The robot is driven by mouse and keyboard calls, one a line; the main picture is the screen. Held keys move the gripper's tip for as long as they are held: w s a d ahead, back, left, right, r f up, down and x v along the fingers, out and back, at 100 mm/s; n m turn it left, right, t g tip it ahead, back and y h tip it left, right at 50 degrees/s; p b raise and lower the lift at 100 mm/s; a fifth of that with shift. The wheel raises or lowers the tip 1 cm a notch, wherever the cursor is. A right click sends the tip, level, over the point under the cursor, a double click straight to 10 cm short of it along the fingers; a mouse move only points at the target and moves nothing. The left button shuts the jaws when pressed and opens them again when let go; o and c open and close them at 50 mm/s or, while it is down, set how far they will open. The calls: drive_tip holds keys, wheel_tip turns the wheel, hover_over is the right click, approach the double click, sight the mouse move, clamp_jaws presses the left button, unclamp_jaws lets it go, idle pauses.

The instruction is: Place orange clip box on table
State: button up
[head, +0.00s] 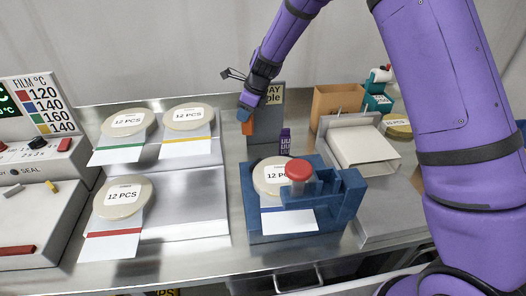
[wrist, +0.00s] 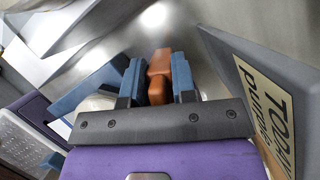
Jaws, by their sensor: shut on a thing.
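The orange clip box (wrist: 160,74) is a small orange block between the two blue fingers of my gripper (wrist: 159,82) in the wrist view. My gripper is shut on it. In the head view my gripper (head: 246,114) hangs near the back of the table (head: 237,225), in front of a grey sign board, and a bit of the orange clip box (head: 248,128) shows below the fingertips. It appears to be held above the table, but the exact gap to the metal surface cannot be told. Part of the box is hidden by the fingers.
A grey sign board (head: 266,120) stands close to the gripper, also in the wrist view (wrist: 262,85). A blue rack (head: 252,208) with a red-capped piece (head: 299,170) is in front. Labelled discs lie left. A brown box (head: 336,101) stands right. Bare metal lies left of the rack.

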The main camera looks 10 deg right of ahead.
sight(248, 134)
wheel_tip(248, 134, down, 10)
drive_tip(key=shift+f, duration=0.2)
idle(0.3)
drive_tip(key=shift+f, duration=0.1)
drive_tip(key=o, duration=0.9)
